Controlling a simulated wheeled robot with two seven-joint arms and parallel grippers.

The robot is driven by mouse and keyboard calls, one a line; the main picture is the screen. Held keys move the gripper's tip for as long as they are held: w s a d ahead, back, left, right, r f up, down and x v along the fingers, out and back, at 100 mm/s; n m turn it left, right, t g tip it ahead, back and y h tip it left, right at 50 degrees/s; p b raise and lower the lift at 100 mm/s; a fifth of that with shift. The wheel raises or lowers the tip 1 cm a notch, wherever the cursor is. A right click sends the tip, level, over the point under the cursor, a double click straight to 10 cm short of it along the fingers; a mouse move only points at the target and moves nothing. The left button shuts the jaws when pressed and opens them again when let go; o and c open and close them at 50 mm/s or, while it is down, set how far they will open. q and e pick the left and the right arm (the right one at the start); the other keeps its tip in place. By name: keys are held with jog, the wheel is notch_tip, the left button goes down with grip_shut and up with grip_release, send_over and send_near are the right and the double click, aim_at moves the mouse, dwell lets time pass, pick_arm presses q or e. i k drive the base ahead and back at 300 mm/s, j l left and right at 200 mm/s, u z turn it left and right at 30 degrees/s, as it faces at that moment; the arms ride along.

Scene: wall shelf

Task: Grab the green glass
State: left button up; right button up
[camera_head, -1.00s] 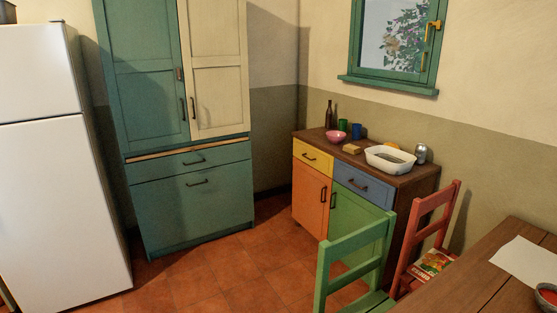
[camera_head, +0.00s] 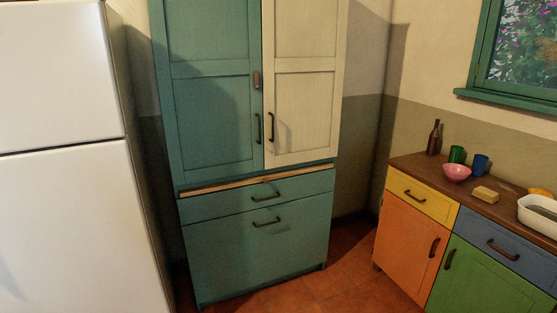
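The green glass (camera_head: 456,154) stands upright on the wooden top of the low cabinet (camera_head: 408,165) at the right. It is between a dark bottle (camera_head: 433,137) on its left and a blue glass (camera_head: 480,165) on its right. A pink bowl (camera_head: 457,173) in front hides its lower part. Neither of my grippers shows in the head view.
A sponge-like block (camera_head: 485,195) and a white basin (camera_head: 540,216) are further right on the cabinet top. A tall teal and cream cupboard (camera_head: 255,215) stands in the middle, and a white fridge (camera_head: 70,200) at the left. Tiled floor (camera_head: 345,290) before the cabinet is clear.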

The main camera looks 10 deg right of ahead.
aim_at(456, 152)
jog(key=i+l+z, duration=0.15)
jog(key=i+z, duration=0.3)
jog(key=i, duration=0.15)
jog(key=i+z, duration=0.4)
jog(key=i, duration=0.2)
jog(key=i+j+z, duration=0.3)
jog(key=i+z, duration=0.45)
jog(key=i, duration=1.1)
jog(key=i+u, duration=0.15)
jog(key=i, duration=0.35)
jog(key=i+l+u, duration=0.15)
jog(key=i, duration=0.35)
